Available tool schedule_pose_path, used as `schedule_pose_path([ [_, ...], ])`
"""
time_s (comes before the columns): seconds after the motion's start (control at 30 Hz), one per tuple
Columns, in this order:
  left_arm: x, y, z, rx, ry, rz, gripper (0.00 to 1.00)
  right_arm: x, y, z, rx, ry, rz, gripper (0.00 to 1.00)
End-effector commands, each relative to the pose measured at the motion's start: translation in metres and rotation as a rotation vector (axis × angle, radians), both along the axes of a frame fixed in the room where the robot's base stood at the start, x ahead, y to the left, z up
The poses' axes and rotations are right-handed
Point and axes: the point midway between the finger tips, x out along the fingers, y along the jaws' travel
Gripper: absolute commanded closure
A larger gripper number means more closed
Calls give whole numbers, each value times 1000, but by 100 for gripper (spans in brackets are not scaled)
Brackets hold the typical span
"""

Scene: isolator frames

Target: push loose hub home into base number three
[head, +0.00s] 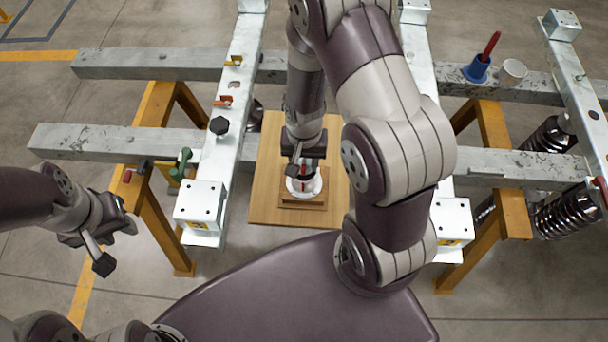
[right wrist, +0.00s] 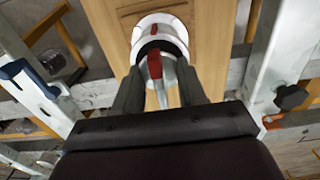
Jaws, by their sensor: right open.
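A white round base (head: 304,187) with a red mark sits on a small wooden block on a wooden board. It also shows in the right wrist view (right wrist: 174,31), with a dark round part (right wrist: 152,47) at its middle. A red piece (right wrist: 154,65) stands over that dark part, between my right fingers. My right gripper (head: 303,167) is open just above the base; the wrist view shows its fingers apart. I cannot tell whether they touch the red piece, or which part is the loose hub. No base number is readable. My left gripper (head: 100,248) hangs at the left, away from the board.
The wooden board (head: 263,200) lies between two pale metal rails (head: 232,105). The left rail carries a black knob (head: 219,125) and a green-handled part (head: 183,162). A blue holder with a red handle (head: 478,68) and a white cup (head: 513,70) stand on the right beam.

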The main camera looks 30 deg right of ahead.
Motion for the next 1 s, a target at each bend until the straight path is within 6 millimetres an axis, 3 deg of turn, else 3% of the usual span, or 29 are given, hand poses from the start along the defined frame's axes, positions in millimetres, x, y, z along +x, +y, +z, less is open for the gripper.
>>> schedule_pose_path([
  [0.1,0,0,0,0,0,0,64,0,0,0,0,0,0,60],
  [0.23,0,0,0,0,0,0,64,0,0,1,0,0,0,100],
  [1.0,0,0,0,0,0,0,64,0,0,1,0,0,0,100],
])
